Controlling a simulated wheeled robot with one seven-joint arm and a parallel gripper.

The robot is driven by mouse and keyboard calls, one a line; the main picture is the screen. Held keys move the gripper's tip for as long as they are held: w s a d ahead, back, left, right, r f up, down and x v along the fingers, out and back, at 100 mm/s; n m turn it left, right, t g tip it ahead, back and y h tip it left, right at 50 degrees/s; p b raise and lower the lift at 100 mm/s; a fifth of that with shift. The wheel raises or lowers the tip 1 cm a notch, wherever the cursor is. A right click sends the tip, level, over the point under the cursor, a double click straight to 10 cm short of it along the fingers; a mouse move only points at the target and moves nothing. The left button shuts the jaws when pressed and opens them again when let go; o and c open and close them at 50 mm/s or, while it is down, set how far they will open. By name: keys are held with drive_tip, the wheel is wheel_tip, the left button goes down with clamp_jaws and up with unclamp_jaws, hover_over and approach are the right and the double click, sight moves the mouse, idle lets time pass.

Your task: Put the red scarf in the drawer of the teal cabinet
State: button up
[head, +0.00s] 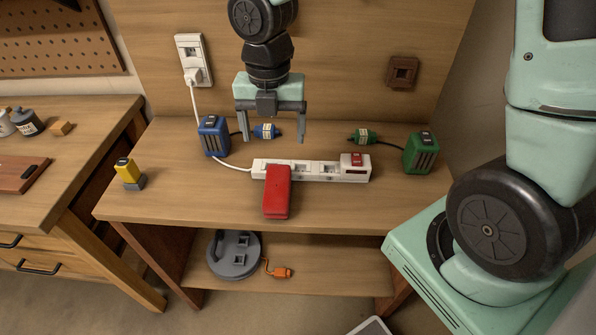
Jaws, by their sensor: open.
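I see no red scarf and no teal cabinet in the head view. The only large red thing is a rigid-looking red block (277,192), lying on the bench top with its far end against or over a white power strip (330,171); I cannot tell which. My gripper (272,138) is open, points down and has nothing between its fingers. It hangs above the back of the bench, behind the red block as seen here.
A grey reel (234,254) sits on the lower shelf. A wooden desk (90,120) with shut drawers stands left. The bench's front right is clear.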

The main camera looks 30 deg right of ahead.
sight(277, 184)
wheel_tip(277, 184, down, 12)
drive_tip(key=shift+d+r+b, duration=0.1)
drive_tip(key=shift+b, duration=0.3)
drive_tip(key=shift+a+f+p, duration=0.2)
drive_tip(key=shift+f+p, duration=0.1)
drive_tip(key=shift+f, duration=2.5)
drive_tip(key=c, duration=1.2)
drive_tip(key=shift+r, duration=0.1)
